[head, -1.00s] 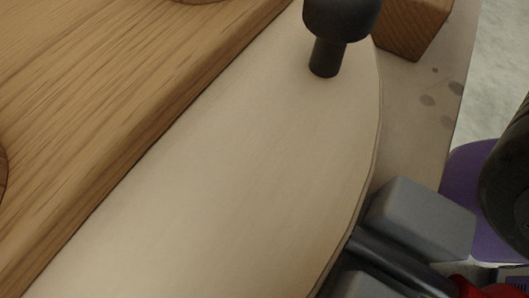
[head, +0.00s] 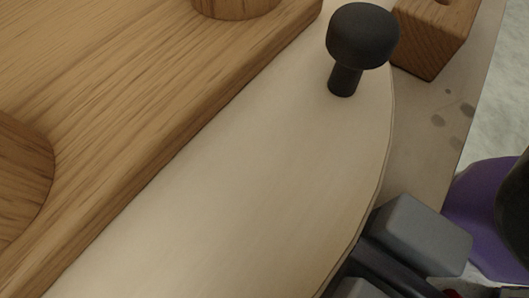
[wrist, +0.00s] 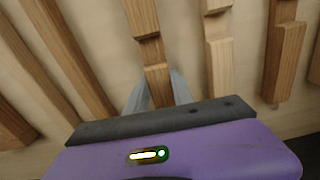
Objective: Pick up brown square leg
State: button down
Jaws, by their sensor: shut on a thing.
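In the wrist view, a brown square leg (wrist: 156,78) sits between the two grey fingers of my gripper (wrist: 157,92). The fingers are shut on the leg near its lower end. The leg runs up and slightly left from the fingers, with a darker joint or notch partway along it. Its end close to the palm is hidden behind the dark bar of my gripper. I cannot make out the held leg or my fingertips in the head view.
Several similar wooden strips, such as one on the right (wrist: 285,48), flank the leg. The head view shows a large wooden slab (head: 120,110), pale board (head: 230,190), black knob (head: 363,36), brown block (head: 432,38) and grey block (head: 425,235).

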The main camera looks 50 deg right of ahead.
notch_tip(320, 180, up, 18)
jog(key=p, duration=0.8)
dwell(0.3)
dwell(0.4)
